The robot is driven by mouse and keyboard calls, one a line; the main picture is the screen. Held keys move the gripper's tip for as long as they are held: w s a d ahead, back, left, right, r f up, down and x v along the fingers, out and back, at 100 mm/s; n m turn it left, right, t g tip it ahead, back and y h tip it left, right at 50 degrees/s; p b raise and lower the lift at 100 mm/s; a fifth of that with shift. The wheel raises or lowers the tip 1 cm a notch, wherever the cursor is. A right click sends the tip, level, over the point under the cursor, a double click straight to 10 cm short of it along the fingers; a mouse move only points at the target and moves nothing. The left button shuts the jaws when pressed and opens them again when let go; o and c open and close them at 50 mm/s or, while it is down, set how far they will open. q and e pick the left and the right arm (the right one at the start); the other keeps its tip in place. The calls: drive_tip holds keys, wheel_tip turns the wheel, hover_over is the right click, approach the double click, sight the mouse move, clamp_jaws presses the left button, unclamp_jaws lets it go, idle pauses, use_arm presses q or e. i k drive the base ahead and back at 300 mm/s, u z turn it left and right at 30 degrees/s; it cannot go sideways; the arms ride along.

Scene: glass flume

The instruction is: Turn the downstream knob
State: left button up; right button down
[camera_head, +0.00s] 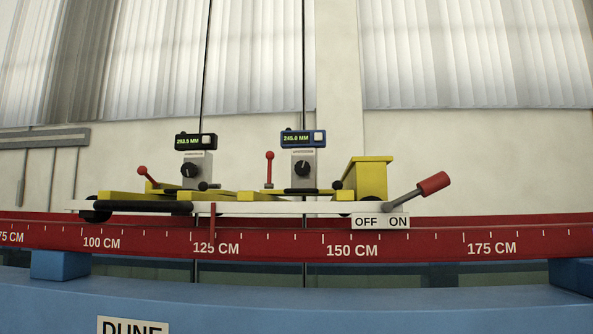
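Two grey gauge units stand on the carriage above the red rail, each with a round black knob on its front. The left knob (188,170) sits under a black display (195,141) with small green digits in MM. The right knob (302,169) sits under a blue-framed display (303,138), also with green MM digits. No label shows which knob is the downstream one. Neither of my grippers is in view, and nothing touches either knob.
The yellow and white carriage (240,208) rides on the red rail (270,244) marked in CM. Red-tipped levers (270,168) (146,177) stand beside the gauges. A larger red-handled lever (432,184) rises right above an OFF/ON label (380,222). A blue beam (250,305) runs in front.

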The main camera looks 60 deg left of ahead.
sight(188, 169)
drive_tip(key=z, duration=1.35)
drive_tip(key=k, duration=2.85)
drive_tip(key=u, duration=0.4)
